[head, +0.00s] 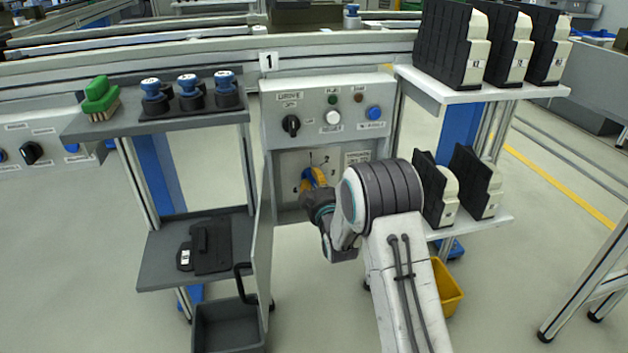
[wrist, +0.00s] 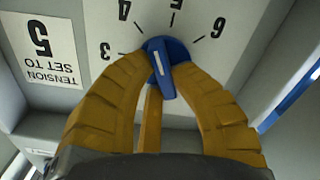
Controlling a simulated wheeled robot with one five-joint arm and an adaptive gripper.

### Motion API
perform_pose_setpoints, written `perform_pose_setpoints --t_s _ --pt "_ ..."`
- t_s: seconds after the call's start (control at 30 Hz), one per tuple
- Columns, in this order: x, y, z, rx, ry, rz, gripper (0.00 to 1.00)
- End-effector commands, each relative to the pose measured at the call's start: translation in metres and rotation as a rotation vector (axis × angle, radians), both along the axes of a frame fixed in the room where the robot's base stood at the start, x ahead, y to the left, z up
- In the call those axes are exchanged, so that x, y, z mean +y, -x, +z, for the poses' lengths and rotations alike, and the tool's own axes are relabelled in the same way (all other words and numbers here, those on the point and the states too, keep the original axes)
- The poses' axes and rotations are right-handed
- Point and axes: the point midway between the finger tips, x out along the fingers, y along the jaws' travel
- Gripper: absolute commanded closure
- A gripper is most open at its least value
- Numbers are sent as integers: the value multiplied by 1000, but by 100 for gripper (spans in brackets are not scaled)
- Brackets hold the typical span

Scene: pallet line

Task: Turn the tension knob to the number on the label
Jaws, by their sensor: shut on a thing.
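The tension knob (wrist: 165,88) is blue with a white line on its grip, seen close up in the wrist view. That view is upside down. The dial face (wrist: 100,22) shows 3, 4, 5 and 6. The white line leans toward the gap between the 4 and 5 ticks; its exact reading is unclear. The label (wrist: 50,45) reads "TENSION SET TO 5". My gripper (wrist: 163,62) has its yellow fingers closed around the knob, one on each side. In the head view my gripper (head: 313,178) reaches into the recess under control panel 1, partly covering the dial.
The upper control panel (head: 330,108) has a black selector (head: 291,125) and several buttons. An open door (head: 262,190) stands left of the recess. A grey bin (head: 228,325) is below.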

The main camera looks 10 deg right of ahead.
Motion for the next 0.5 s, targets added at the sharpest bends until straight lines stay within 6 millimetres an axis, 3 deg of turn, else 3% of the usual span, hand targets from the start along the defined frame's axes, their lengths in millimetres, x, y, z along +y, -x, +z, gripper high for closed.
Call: perform_pose_setpoints --t_s 0.5 --pt "0 0 -1 -2 -358 -1 100"
